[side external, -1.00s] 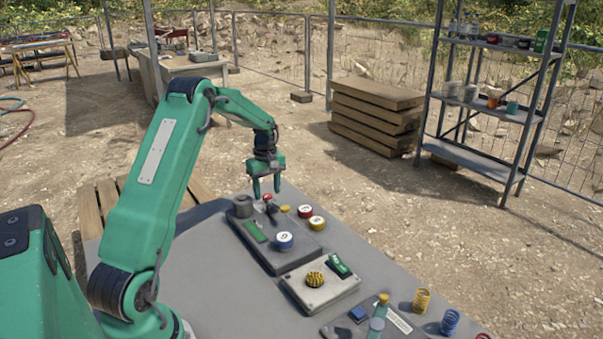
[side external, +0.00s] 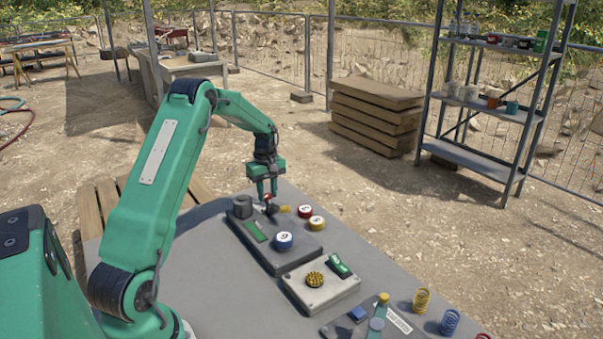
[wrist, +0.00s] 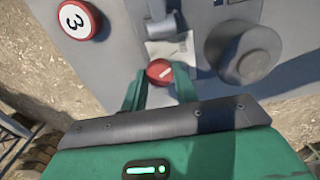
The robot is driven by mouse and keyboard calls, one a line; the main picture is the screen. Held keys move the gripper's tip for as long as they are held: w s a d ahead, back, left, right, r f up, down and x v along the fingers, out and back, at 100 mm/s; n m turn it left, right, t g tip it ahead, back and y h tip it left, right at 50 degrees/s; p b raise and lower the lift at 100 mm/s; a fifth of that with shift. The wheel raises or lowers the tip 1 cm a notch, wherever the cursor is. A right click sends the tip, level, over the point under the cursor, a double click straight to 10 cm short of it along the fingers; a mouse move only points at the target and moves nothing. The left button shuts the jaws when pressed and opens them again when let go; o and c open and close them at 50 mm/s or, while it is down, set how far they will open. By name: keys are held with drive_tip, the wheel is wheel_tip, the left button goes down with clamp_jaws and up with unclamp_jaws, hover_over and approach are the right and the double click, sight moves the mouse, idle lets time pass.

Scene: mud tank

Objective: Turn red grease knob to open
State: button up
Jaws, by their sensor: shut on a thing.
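The red grease knob (wrist: 160,70) shows in the wrist view as a small round red cap with a white line, slightly slanted from horizontal. It stands near the far end of the dark grey panel (side external: 268,252). My gripper (side external: 267,195) points down over it in the side view. In the wrist view my gripper (wrist: 161,78) has one green finger on each side of the cap, shut on it. In the side view the fingers mostly hide the knob. A pale label (wrist: 178,48) lies beside it.
A dark grey cylinder (side external: 242,206) stands close to the knob and also shows in the wrist view (wrist: 243,50). A light box (side external: 321,288) and springs (side external: 421,301) stand nearer.

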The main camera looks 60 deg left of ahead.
sight(268, 195)
drive_tip(key=shift+m, duration=0.3)
drive_tip(key=m, duration=1.1)
drive_tip(key=shift+r, duration=0.1)
idle(0.4)
drive_tip(key=o, duration=1)
drive_tip(key=shift+r, duration=3.9)
